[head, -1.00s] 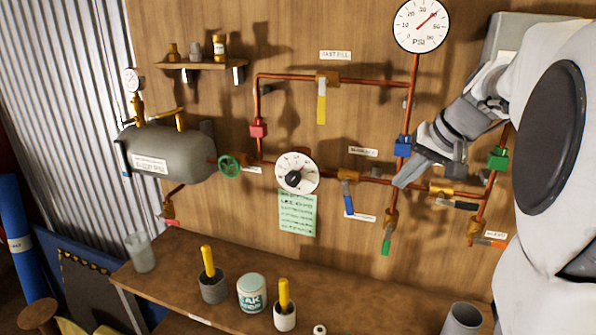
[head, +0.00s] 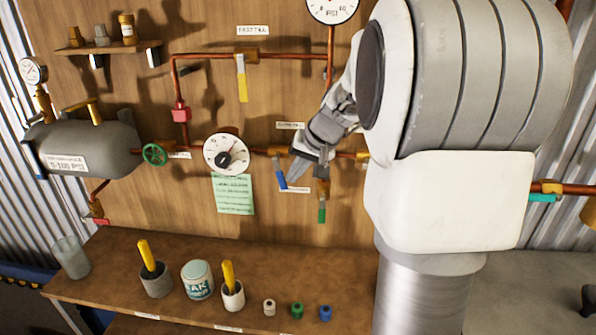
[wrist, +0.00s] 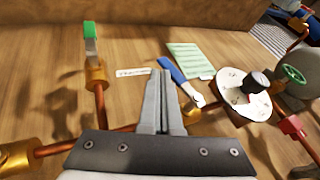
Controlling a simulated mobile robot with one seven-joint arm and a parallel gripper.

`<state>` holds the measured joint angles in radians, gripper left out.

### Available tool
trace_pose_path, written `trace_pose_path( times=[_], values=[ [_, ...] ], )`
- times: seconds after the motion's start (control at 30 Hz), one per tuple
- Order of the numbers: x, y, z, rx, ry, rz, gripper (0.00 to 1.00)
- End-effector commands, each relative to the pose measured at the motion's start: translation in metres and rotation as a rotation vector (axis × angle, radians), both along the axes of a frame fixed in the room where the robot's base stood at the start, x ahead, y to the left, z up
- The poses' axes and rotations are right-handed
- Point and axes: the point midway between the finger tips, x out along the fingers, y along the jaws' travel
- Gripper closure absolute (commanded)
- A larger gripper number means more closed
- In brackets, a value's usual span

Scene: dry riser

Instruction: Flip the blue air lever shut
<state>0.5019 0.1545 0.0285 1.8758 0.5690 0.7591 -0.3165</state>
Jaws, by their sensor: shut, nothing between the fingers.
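The blue lever (head: 280,180) hangs down, slightly tilted, from a brass valve on the copper pipe in the head view. In the wrist view its blue handle (wrist: 179,76) lies just right of my fingers, with its tip close to the fingertips. My gripper (head: 294,179) is shut and empty, immediately right of the lever in the head view. It also shows in the wrist view (wrist: 161,78). I cannot tell whether finger and lever touch.
A white dial (head: 226,154) and green note (head: 233,194) are left of the lever. A green-tipped lever (head: 322,214) hangs to its right, a yellow lever (head: 242,82) above. The bench (head: 120,260) below holds cups and small pegs.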

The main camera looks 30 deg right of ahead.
Motion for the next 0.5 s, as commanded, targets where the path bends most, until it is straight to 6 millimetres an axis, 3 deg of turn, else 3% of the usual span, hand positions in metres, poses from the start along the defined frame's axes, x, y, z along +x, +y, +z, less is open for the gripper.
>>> trace_pose_path(
  times=[0.5],
  values=[
    [0.004,0.005,-0.013,-0.001,-0.002,0.0,1.0]
  ],
)
